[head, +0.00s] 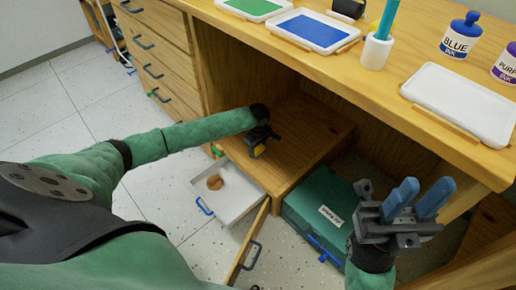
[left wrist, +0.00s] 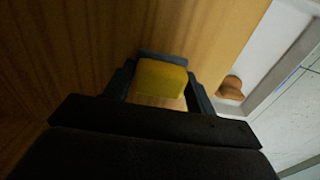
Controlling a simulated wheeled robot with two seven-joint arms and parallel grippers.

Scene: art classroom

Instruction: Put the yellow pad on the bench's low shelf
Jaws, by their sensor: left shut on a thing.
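The yellow pad (left wrist: 160,80) is a small yellow block between the fingers of my left gripper (head: 261,146), which is shut on it. In the head view only a bit of the pad (head: 258,151) shows beneath the dark gripper. The gripper is over the front part of the bench's low wooden shelf (head: 312,140), inside the bench opening. I cannot tell whether the pad touches the shelf. My right gripper (head: 417,195) has blue fingers spread apart; it is open and empty, in front of the bench at the right.
Below the shelf, a white drawer (head: 232,204) stands pulled out with a brown object (head: 215,182) in it. A teal case (head: 325,205) with a label sits to its right. The bench top (head: 350,65) above carries trays, a cup and ink jars. An open wooden door (head: 249,246) stands in front.

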